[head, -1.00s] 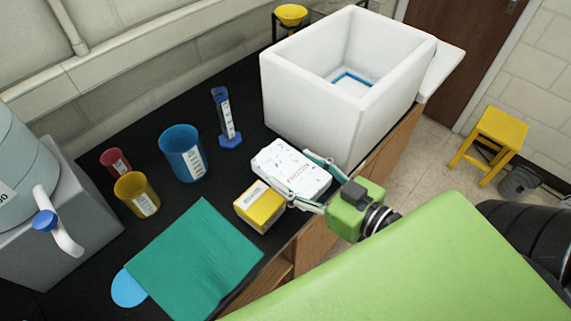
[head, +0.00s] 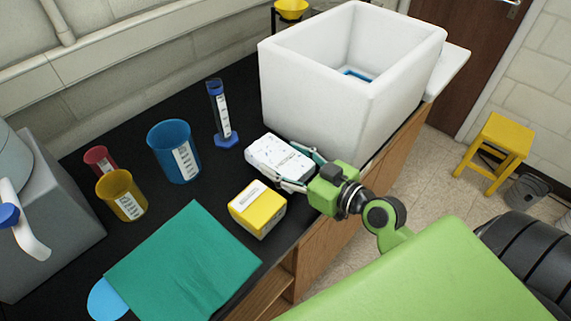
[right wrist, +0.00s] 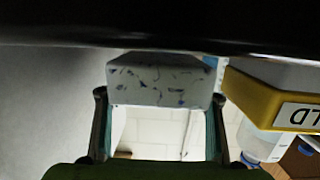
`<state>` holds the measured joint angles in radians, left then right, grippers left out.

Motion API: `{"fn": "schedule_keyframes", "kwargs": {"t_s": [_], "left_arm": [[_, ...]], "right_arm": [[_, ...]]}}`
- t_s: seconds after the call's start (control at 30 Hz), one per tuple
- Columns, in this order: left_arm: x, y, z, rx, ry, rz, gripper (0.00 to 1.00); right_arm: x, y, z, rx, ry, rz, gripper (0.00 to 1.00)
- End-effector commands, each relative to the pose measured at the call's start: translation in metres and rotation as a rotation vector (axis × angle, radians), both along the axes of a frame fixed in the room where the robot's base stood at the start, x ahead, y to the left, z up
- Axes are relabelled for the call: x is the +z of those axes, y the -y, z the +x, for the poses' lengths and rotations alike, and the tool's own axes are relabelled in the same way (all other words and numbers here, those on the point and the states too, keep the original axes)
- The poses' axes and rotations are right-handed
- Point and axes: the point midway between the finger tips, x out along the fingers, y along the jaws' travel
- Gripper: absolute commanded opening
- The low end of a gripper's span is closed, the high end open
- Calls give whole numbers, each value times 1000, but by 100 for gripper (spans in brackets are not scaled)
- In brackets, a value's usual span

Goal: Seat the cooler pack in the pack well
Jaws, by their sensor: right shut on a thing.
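The cooler pack, a white block with dark speckles (head: 276,153), is held at the black bench's front side, left of the white foam box. My right gripper (head: 288,165) is shut on it, one finger on each side. In the right wrist view the pack (right wrist: 160,82) sits between the two fingers (right wrist: 160,108). I cannot tell whether it touches the bench. The pack well, marked by a blue outline (head: 357,74), is inside the foam box (head: 315,112) at its bottom; the near walls partly hide it. My left gripper is out of view.
A yellow box (head: 257,209) stands close by the pack, and in the right wrist view (right wrist: 265,100). A graduated cylinder (head: 221,115), blue beaker (head: 172,152), yellow cup (head: 121,195) and red cup (head: 99,159) stand left. A green cloth (head: 185,262) lies in front.

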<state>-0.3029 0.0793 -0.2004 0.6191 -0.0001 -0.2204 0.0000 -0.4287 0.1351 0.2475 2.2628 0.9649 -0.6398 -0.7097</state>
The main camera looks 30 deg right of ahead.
Motion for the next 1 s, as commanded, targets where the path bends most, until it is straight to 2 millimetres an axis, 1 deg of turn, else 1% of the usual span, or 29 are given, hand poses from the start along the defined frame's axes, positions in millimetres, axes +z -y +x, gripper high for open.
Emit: {"fn": "schedule_keyframes", "kwargs": {"t_s": [0.03,0.13,0.4,0.5,0.53,0.57,0.87,0.97,1.0], "left_arm": [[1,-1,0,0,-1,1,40],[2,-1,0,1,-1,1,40],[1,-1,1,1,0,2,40],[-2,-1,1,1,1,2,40],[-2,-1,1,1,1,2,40],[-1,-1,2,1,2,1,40],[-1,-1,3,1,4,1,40],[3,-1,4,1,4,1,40],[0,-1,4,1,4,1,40]], "right_arm": [[-5,0,0,-2,0,3,27],[-13,0,0,-1,3,2,27],[-14,0,0,0,4,-1,27],[-18,0,0,1,4,-2,27],[-19,0,-1,1,1,-2,61],[-18,0,0,1,1,-2,66],[-18,0,0,0,0,-1,66],[-13,0,0,-1,1,0,66],[-16,1,-4,-1,0,-2,66]]}}
